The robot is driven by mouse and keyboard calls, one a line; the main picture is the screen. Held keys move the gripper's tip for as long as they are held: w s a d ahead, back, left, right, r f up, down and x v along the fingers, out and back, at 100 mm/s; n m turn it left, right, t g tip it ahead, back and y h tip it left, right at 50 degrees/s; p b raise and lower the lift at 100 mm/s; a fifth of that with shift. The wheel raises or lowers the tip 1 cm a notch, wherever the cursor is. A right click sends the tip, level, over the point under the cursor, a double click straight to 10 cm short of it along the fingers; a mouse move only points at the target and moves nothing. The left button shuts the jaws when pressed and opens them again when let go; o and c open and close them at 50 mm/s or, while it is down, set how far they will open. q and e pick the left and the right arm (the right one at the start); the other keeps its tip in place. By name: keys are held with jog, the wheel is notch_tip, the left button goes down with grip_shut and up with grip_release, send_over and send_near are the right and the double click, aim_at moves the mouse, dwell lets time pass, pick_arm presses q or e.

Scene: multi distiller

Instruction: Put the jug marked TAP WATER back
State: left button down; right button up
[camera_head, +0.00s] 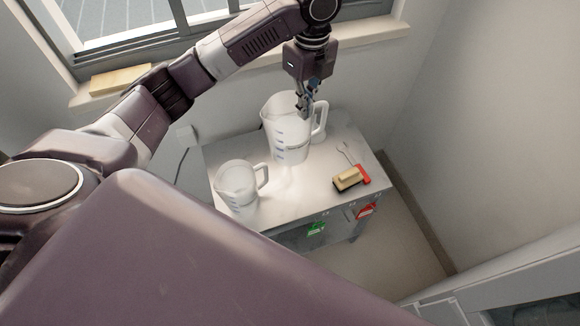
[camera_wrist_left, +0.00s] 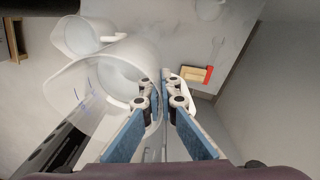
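A large clear-white jug (camera_head: 285,139) with blue marks and a dark label too small to read is at the back of the small table (camera_head: 315,193). Its handle is on the right. It also shows in the left wrist view (camera_wrist_left: 82,98). Whether its base touches the table is unclear. My left gripper (camera_head: 305,106) is at its right rim, beside the handle. In the wrist view its fingers (camera_wrist_left: 160,98) are close together, with the jug's wall between them. A smaller jug (camera_head: 235,187) stands at front left. My right gripper is out of view.
A brush (camera_head: 347,179) with a pale block and a red item (camera_head: 365,174) lie at the table's right. Green (camera_head: 316,229) and red (camera_head: 366,210) items show at its front. Walls and a window sill (camera_head: 250,60) bound the back.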

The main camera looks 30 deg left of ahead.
pick_arm(q)
notch_tip(320, 180, down, 20)
jog(key=p, duration=0.1)
dwell(0.5)
jog(key=shift+w, duration=0.1)
jog(key=c, duration=2.6)
grip_release()
jog(key=shift+c, duration=0.2)
jog(key=o, duration=0.5)
notch_tip(320, 180, up, 12)
jog(key=shift+r, duration=0.1)
